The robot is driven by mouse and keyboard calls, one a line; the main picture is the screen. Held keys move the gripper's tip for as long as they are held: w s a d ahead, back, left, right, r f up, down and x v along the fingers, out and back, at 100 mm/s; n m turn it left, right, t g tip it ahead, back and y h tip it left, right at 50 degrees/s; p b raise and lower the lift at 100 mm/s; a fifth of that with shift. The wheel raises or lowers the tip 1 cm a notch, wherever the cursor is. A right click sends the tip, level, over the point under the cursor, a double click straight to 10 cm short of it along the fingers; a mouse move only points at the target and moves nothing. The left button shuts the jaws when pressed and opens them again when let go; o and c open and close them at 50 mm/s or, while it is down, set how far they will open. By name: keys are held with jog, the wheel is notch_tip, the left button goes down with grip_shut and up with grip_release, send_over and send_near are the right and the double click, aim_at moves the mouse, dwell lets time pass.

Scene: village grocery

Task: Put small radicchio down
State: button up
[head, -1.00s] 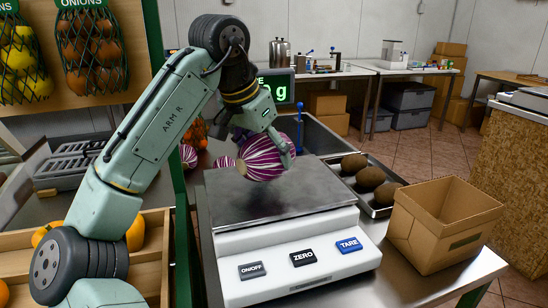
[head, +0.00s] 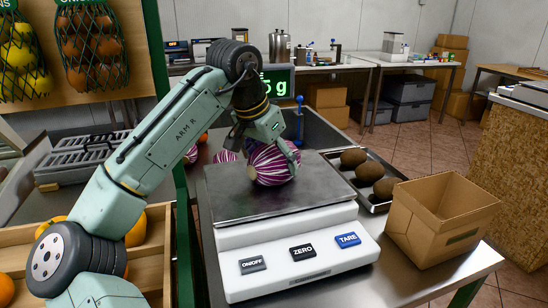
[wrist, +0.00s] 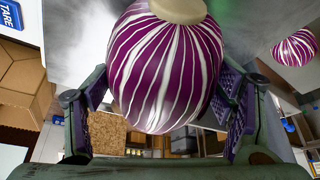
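The small radicchio (head: 268,165), purple with white stripes, is low over the far part of the scale's metal plate (head: 235,200). It seems to rest on the plate, though its underside is partly hidden. My gripper (head: 276,152) comes down from above with its fingers around the radicchio. In the wrist view, the radicchio (wrist: 165,75) fills the space between the two finger pads, its pale stem end at the top. Both pads appear to touch its sides.
The scale has a tare button (head: 348,240) in front and a green-lit display (head: 284,84) behind. An open cardboard box (head: 440,215) and a tray of brown produce (head: 372,172) stand to the right. More radicchio (head: 225,156) shows behind the plate. The plate's near part is clear.

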jog(key=o, duration=0.4)
jog(key=shift+r, duration=0.1)
jog(key=v, duration=1.2)
jog(key=shift+s+d, duration=0.1)
